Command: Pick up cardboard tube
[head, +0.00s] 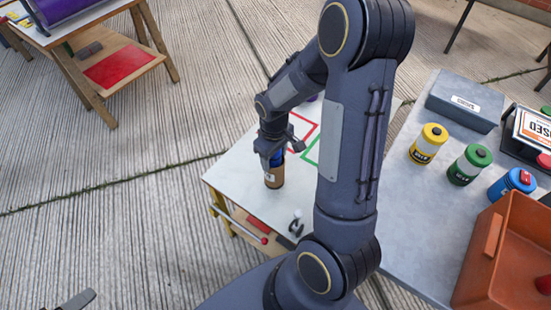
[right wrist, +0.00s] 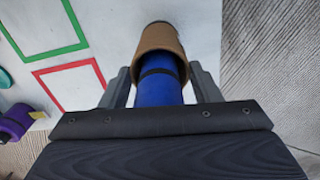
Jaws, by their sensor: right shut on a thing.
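The cardboard tube (head: 274,177) is brown and stands about upright at the left part of the pale table. A blue cylinder (right wrist: 158,88) with a dark band sticks out of its near end. In the right wrist view the tube (right wrist: 161,37) lies between the fingertips. My right gripper (head: 275,152) reaches down over it and is shut on it, with one finger at each side (right wrist: 161,78). Whether the tube's lower end touches the table cannot be told.
The pale table (head: 233,180) has red and green outlined frames. To the right, a grey table holds yellow (head: 428,143), green (head: 469,165) and blue (head: 511,185) canisters, a grey box (head: 465,100) and an orange bin (head: 487,275). A wooden stand (head: 128,65) is at upper left.

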